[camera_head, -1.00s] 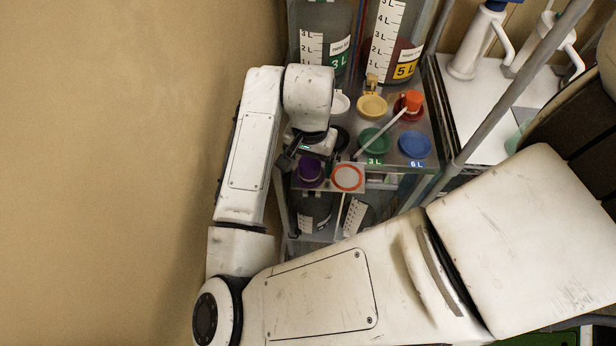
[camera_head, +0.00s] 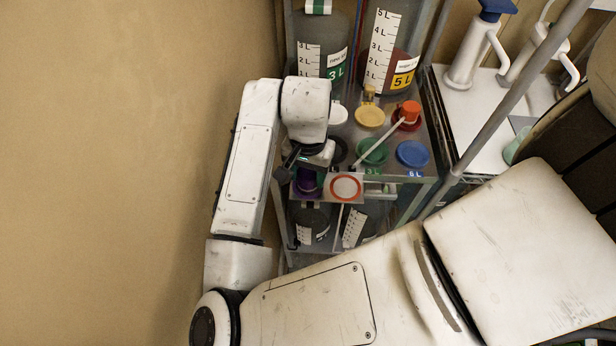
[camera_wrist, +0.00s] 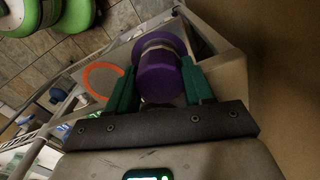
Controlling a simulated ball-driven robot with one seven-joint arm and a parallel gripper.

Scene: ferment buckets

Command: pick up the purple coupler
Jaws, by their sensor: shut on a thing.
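The purple coupler (camera_wrist: 160,78) shows large in the wrist view, a purple cylinder with a metal ring near its far end and a wider purple part beyond. My gripper (camera_wrist: 161,88) has its two green fingers on either side of it and is shut on it. In the head view the purple coupler (camera_head: 307,184) is partly hidden under my gripper (camera_head: 305,170), at the left front of the shelf. Whether it is clear of its support I cannot tell.
A white plate with an orange-red ring (camera_head: 345,187) lies right beside the coupler. Green (camera_head: 373,151), blue (camera_head: 412,153) and yellow (camera_head: 369,116) lids are on the shelf behind. Large marked vessels (camera_head: 322,45) stand at the back. A tan wall (camera_head: 120,150) is close on the left.

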